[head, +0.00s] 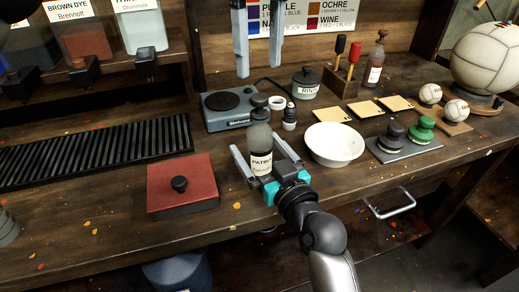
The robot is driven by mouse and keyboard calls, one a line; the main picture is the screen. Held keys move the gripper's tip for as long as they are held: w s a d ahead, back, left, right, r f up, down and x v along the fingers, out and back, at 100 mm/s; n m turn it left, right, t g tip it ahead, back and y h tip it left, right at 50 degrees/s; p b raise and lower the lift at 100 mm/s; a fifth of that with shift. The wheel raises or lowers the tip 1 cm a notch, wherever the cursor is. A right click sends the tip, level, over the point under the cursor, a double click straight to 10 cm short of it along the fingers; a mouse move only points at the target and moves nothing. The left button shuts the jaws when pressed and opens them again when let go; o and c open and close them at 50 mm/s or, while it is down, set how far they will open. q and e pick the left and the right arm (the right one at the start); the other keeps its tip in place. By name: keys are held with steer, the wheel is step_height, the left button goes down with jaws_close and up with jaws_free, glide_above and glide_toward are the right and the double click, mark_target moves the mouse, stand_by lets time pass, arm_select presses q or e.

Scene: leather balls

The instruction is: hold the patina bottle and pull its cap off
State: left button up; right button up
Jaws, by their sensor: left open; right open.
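The patina bottle (258,139) stands upright near the front of the workbench, grey with a white label. Its dark rounded cap (258,102) is on top. My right gripper (256,144) reaches in from the front with one finger on each side of the bottle. It is open, and I cannot tell whether either finger touches the bottle. My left gripper (259,69) points down from the top edge, above and behind the cap in the picture. It is open and empty, with its fingers wide apart. Its upper part is out of view.
A hotplate (231,108) and a small dark bottle (289,117) stand close behind. A white bowl (334,144) is on the right, a red block with a knob (182,186) on the left. A black ribbed rack (95,157) lies farther left. The bench's front edge is near.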

steer(key=shift+c, duration=0.4)
jaws_close()
stand_by(0.4)
stand_by(0.4)
